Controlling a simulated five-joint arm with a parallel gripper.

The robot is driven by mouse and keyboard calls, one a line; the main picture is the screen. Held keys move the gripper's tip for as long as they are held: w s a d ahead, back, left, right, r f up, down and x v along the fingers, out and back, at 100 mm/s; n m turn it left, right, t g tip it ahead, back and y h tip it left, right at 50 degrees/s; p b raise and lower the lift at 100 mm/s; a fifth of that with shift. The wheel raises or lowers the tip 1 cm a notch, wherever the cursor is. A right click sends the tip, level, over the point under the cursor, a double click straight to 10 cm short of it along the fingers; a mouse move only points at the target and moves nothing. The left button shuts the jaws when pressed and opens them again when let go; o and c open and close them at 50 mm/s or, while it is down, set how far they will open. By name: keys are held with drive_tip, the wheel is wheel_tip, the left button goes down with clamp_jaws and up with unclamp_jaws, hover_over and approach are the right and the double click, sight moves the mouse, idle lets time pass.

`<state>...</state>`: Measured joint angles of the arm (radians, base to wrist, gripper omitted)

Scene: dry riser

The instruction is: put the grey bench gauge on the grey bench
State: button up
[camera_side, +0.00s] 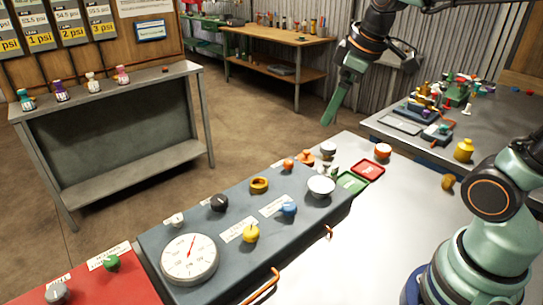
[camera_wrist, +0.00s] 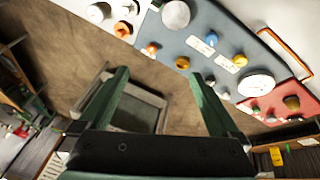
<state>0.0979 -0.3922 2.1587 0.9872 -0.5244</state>
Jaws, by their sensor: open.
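A round gauge (camera_side: 189,258) with a white dial, red needle and grey rim lies face up on the near left end of the blue-grey panel. It also shows at the right in the wrist view (camera_wrist: 257,83). My gripper (camera_side: 331,118) is high above the floor, beyond the panel's far end and well away from the gauge. In the wrist view its two green fingers (camera_wrist: 160,85) are spread apart with nothing between them.
A red panel (camera_side: 85,285) adjoins at the left. Red (camera_side: 370,170) and green trays lie at its far end. A crowded table (camera_side: 500,150) stands at the right.

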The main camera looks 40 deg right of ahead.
drive_tip(key=s+a+f+m+t, duration=0.1)
drive_tip(key=s+a+f+m, duration=0.2)
drive_tip(key=s, duration=0.3)
drive_tip(key=shift+a+m, duration=0.2)
drive_tip(key=shift+m, duration=0.7)
